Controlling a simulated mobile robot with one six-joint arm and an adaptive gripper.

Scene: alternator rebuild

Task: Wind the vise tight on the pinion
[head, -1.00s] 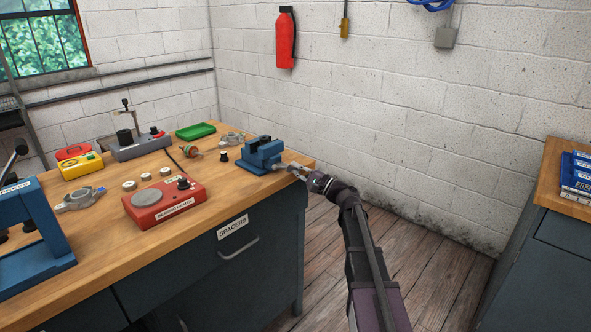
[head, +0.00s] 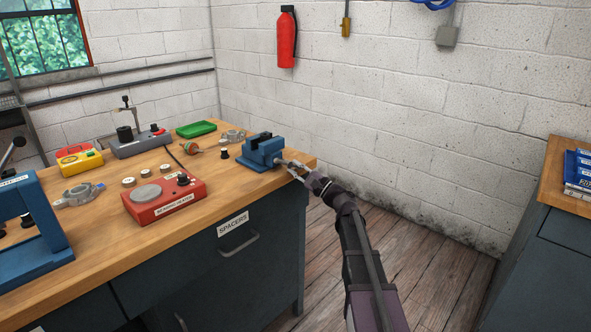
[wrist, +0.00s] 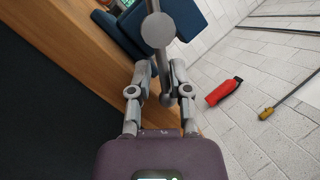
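The blue vise (head: 265,153) stands on the bench near its right corner, with dark jaws on top. Its grey screw and handle (head: 287,163) point right, toward my arm. In the wrist view the handle's bar (wrist: 163,80) runs between my fingers, with a round grey end facing the camera. My gripper (head: 298,172) is at the handle; its fingers (wrist: 161,68) stand on both sides of the bar, with small gaps showing. The vise body (wrist: 120,30) is partly hidden behind the handle. I cannot make out the pinion between the jaws.
A red bearing heater (head: 165,199), a small black part (head: 224,153), a rotor (head: 190,149) and a green tray (head: 196,129) are left of the vise. A blue press (head: 30,230) stands at the front left. The floor right of the bench is clear.

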